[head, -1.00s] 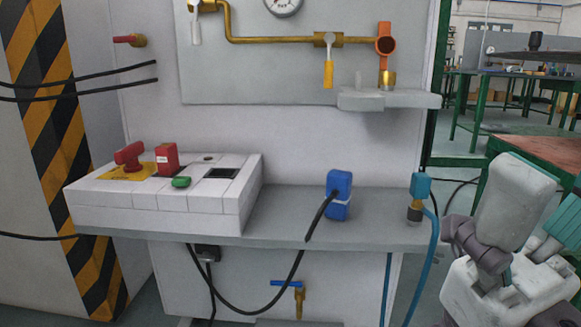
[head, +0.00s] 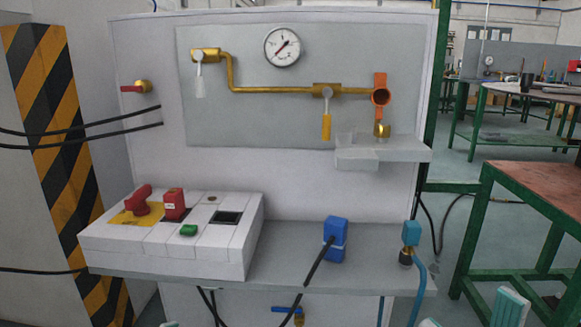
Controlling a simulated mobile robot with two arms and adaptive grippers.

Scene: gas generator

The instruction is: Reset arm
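My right gripper (head: 472,314) shows only in part at the bottom right edge of the head view. Two teal-padded fingertips stand apart with nothing visible between them, so it looks open and empty. The rest of that arm is below the picture. Of my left gripper (head: 170,324), only a tiny pale teal sliver shows at the bottom edge, left of the middle. Its state is hidden. Neither gripper touches the panel or the bench in view.
A white control box (head: 170,258) with red and green controls sits on the grey shelf (head: 290,262). A blue plug (head: 335,240) and a teal hose connector (head: 410,240) are to its right. Brass piping (head: 280,89) and a gauge (head: 282,47) are above. A green-framed table (head: 530,195) stands right.

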